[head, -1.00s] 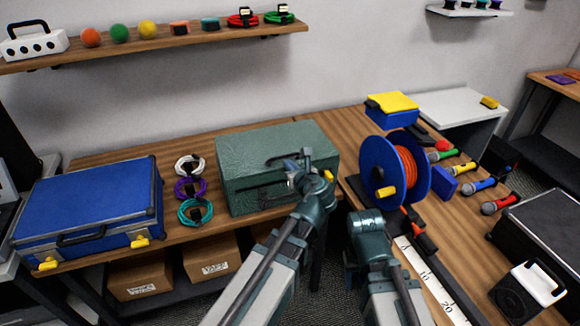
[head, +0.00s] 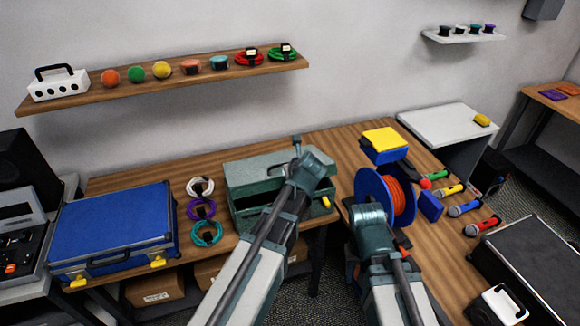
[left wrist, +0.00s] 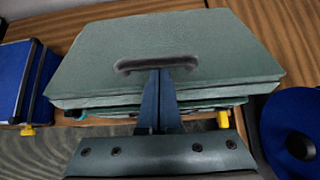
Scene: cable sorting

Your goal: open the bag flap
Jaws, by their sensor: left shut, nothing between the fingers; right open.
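The green bag (head: 250,204) stands on the wooden table at the middle of the head view. Its flap (head: 245,173) is partly raised, with a dark gap below its front edge. In the left wrist view the flap (left wrist: 215,55) fills the middle, with a dark handle (left wrist: 137,65) on it. My left gripper (head: 297,142) is shut and empty at the flap; its fingers (left wrist: 158,75) overlap the handle in the wrist view, and contact is unclear. My right gripper (head: 370,213) is open, right of the bag and in front of the blue reel; its fingertips are hard to make out.
A blue case (head: 115,222) and several coiled cables (head: 201,209) lie left of the bag. A blue reel with orange cable (head: 398,193) stands close on the right, with microphones (head: 452,190) beyond it. A shelf (head: 150,88) hangs above the table.

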